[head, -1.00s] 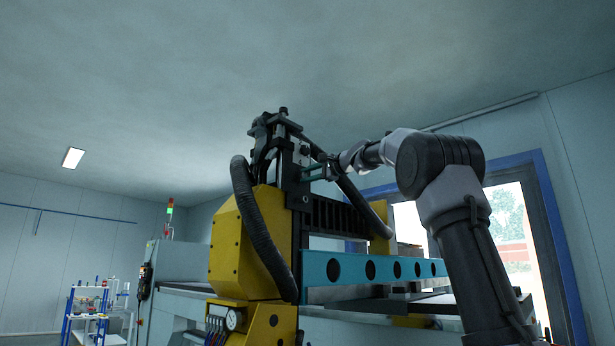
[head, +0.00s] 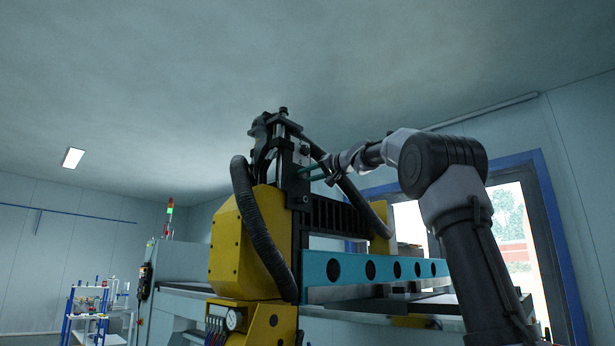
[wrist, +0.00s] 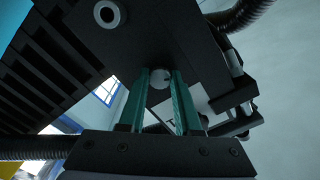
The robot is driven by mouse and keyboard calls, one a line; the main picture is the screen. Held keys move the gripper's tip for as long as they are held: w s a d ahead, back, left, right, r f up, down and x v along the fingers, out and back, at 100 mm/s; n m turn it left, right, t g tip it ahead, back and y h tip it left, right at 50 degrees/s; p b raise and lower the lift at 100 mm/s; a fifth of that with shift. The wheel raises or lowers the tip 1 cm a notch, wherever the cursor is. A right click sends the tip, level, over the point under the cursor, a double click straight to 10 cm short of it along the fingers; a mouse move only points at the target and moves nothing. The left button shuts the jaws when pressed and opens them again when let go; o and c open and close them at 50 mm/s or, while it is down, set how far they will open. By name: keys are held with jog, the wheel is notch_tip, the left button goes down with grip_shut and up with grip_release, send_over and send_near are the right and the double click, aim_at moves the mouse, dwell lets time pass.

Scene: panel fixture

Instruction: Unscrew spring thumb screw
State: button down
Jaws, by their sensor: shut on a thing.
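My gripper (wrist: 160,98) has two green fingers, one on each side of a small round silver knob, the spring thumb screw (wrist: 160,78). The fingers are shut on the screw, which sits at the dark panel (wrist: 185,45) of the machine head. The fingers hide its sides, and I cannot tell how far it is out. In the head view my gripper (head: 312,173) reaches from the right to the upper part of the black upright. The screw is too small to make out there.
A silver ring-shaped fitting (wrist: 108,13) is on the panel nearby. The yellow machine (head: 238,245), a black hose (head: 256,225) and a blue beam with holes (head: 385,268) stand around and below the arm. Free air lies above.

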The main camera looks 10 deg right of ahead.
jog(key=n, duration=0.4)
jog(key=shift+f+n, duration=0.15)
jog(key=shift+n, duration=0.15)
jog(key=shift+w+n, duration=0.1)
jog(key=shift+n, duration=1.8)
jog(key=c, duration=0.6)
grip_release()
